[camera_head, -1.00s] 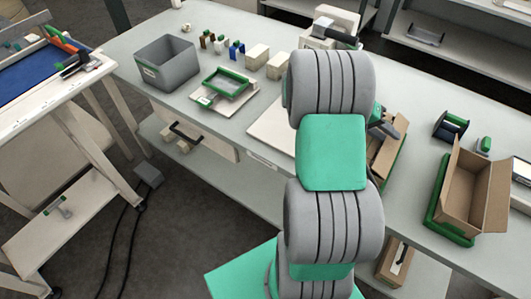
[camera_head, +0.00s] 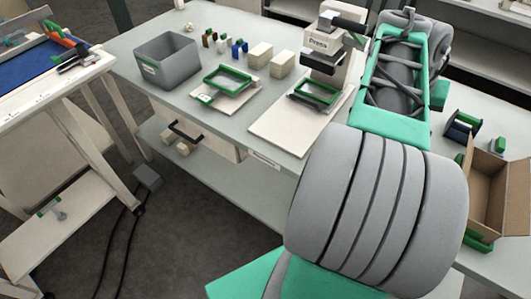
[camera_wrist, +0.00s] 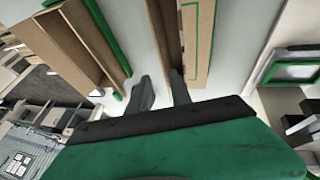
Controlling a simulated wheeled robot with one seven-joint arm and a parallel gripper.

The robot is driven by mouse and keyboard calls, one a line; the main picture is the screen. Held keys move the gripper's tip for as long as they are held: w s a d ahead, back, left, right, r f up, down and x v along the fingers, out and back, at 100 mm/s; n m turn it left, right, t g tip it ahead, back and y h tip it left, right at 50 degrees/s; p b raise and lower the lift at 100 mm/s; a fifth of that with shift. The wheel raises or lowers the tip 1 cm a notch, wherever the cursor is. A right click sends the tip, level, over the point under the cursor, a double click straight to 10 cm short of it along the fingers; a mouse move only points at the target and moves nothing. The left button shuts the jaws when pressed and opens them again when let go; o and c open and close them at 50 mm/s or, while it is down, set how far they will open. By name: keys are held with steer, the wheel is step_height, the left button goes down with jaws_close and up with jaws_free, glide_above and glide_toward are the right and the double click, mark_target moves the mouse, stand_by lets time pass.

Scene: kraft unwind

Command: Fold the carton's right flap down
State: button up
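An open brown cardboard carton (camera_head: 497,190) stands at the right of the bench in the head view, partly cut off by the frame, with green edging beside it. In the wrist view, a brown carton (camera_wrist: 199,45) with green edging lies just beyond my gripper (camera_wrist: 160,76). Another open brown carton (camera_wrist: 75,48) with a green edge is at the upper left. I cannot tell which flap is the right one. My gripper's two dark fingers are apart, with pale bench top between them. The right fingertip overlaps the near carton's end; contact is unclear. My arm hides the gripper in the head view.
A black-and-white press (camera_head: 322,50) stands at the bench's back, with a green frame (camera_head: 316,93) on a white board before it. A grey bin (camera_head: 168,62), another green frame (camera_head: 228,80) and cream blocks (camera_head: 282,63) are to the left. Dark-and-green items (camera_head: 462,128) stand near the carton.

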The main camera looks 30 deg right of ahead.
steer(key=w+a+f+n+t+y, duration=0.1)
steer(key=w+a+f+n, duration=0.15)
steer(key=w+a, duration=0.4)
steer(key=w+a+f+n+t+y, duration=0.1)
steer(key=w+a+n, duration=0.2)
steer(key=a, duration=0.6)
steer(key=w+a+f+n+t+y, duration=0.1)
steer(key=w+a+f+n, duration=0.1)
steer(key=w+a, duration=0.45)
steer(key=s+a+f+n+y, duration=0.1)
steer(key=s+a+f+n, duration=0.1)
steer(key=a, duration=1)
steer(key=shift+a+f+n+t, duration=0.3)
steer(key=shift+f+n, duration=0.15)
steer(key=shift+f, duration=0.1)
